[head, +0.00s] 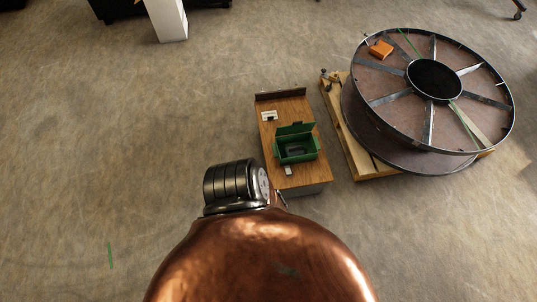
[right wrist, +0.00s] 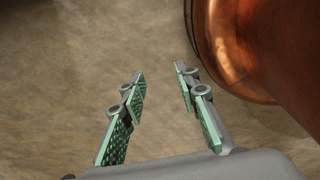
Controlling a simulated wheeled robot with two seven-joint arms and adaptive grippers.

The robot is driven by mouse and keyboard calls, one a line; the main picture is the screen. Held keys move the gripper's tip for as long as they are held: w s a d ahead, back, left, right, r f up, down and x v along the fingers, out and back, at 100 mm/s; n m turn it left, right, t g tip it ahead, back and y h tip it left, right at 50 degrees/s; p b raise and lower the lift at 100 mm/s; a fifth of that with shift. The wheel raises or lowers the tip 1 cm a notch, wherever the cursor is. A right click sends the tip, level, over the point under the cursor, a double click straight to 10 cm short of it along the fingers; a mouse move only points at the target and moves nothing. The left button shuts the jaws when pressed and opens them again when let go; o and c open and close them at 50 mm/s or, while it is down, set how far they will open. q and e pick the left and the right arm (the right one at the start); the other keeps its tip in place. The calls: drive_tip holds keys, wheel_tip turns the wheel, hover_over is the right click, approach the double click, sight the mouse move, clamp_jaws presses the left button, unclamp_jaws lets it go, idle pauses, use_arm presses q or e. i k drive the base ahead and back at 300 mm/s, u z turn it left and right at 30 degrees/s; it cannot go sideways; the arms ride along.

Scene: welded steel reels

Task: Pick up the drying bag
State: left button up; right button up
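I cannot make out a drying bag for certain. A small pale grey item (head: 288,170) lies on the wooden bench top in front of an open green box (head: 297,152), and a dark grey shape shows inside the box. My right gripper (right wrist: 160,74) is open and empty in the right wrist view, with bare floor beyond its green-padded fingers. Neither gripper shows in the head view, so the right one's distance from the bench is unclear. My left gripper is not in view.
The small bench (head: 309,183) has a raised back edge and a white label. A large steel reel (head: 428,123) lies on a wooden pallet (head: 352,150) to its right, with an orange block (head: 381,49) on top. A white post (head: 167,20) stands far back.

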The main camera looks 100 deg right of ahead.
sight(299, 150)
drive_tip(key=u, duration=0.05)
drive_tip(key=i, duration=0.6)
drive_tip(key=z, duration=2.6)
